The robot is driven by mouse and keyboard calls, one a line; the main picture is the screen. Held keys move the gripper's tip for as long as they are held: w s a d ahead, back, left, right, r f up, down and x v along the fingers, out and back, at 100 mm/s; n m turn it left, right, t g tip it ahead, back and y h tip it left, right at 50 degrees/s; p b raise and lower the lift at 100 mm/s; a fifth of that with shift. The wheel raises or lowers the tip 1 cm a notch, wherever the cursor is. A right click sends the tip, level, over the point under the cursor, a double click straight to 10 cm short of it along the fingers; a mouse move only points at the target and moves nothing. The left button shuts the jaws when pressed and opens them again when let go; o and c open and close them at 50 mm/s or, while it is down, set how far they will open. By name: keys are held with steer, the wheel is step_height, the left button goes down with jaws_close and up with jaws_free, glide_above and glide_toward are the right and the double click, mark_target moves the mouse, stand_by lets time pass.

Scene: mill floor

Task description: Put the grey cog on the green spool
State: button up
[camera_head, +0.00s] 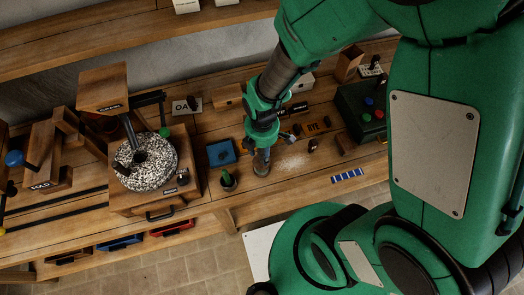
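My gripper (262,157) hangs from the green arm over the front part of the workbench, pointing down. Its fingers are small and partly hidden by the wrist, so I cannot tell whether they are open or shut. A small greyish-brown round thing (261,170) is right at the fingertips; I cannot tell whether it is held or stands on the bench. A small green round thing (228,181) with a dark upright piece stands just left of the gripper, near the bench's front edge; it may be the green spool. I cannot pick out the grey cog for certain.
A blue pad (222,153) with a dark piece lies left of the gripper. A millstone (158,168) on a wooden stand is further left. White powder (292,160) lies right of the gripper. A dark green box (361,108) and a blue strip (347,175) are further right.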

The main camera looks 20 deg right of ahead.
step_height(320, 180, up, 12)
steer(key=p, duration=0.1)
steer(key=shift+r, duration=0.2)
stand_by(0.6)
stand_by(0.5)
steer(key=s+d+r+m+t, duration=0.2)
steer(key=r+m, duration=0.4)
steer(key=r, duration=0.2)
steer(key=s+d+r+m+t, duration=0.1)
steer(key=s+d+r+m, duration=0.1)
steer(key=r+m, duration=0.4)
steer(key=s+d+r+m+t, duration=0.2)
steer(key=r+m, duration=0.4)
steer(key=r, duration=0.6)
steer(key=shift+s+d+m+t, duration=0.35)
steer(key=shift+s+d, duration=0.2)
steer(key=shift+d, duration=0.4)
steer(key=shift+f, duration=0.2)
